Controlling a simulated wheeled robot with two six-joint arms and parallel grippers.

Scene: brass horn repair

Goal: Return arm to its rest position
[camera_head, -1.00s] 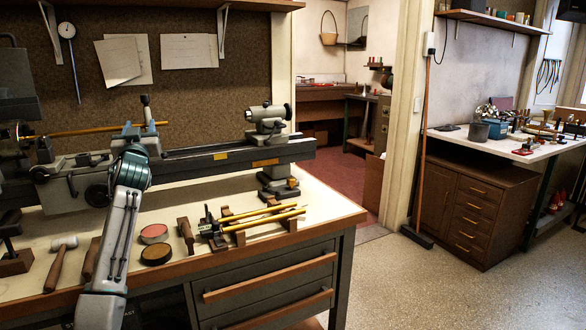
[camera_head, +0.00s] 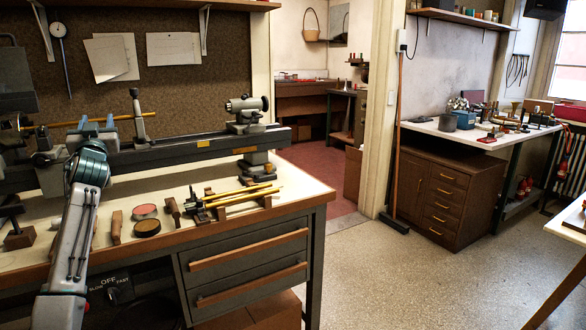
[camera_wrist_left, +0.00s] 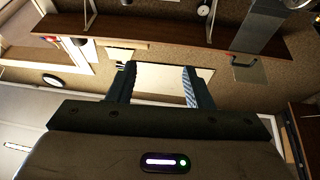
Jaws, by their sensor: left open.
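My left arm (camera_head: 72,235) rises from the bottom left in the head view, in front of the bench. My left gripper (camera_head: 97,122) is at its top, in front of the lathe (camera_head: 195,147), with its fingers apart. In the left wrist view the two fingers of the gripper (camera_wrist_left: 157,88) stand open with nothing between them. Beyond them are the wall board and a pale sheet. I cannot tell how far the gripper is from the lathe bed. My right gripper is not in view.
Brass rods (camera_head: 235,196) lie on a wooden rack on the bench. Two round tins, one red (camera_head: 144,211) and one dark (camera_head: 147,228), and a wooden handle (camera_head: 116,226) lie beside my arm. A brown cabinet (camera_head: 445,195) stands at right. The speckled floor (camera_head: 365,275) between is open.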

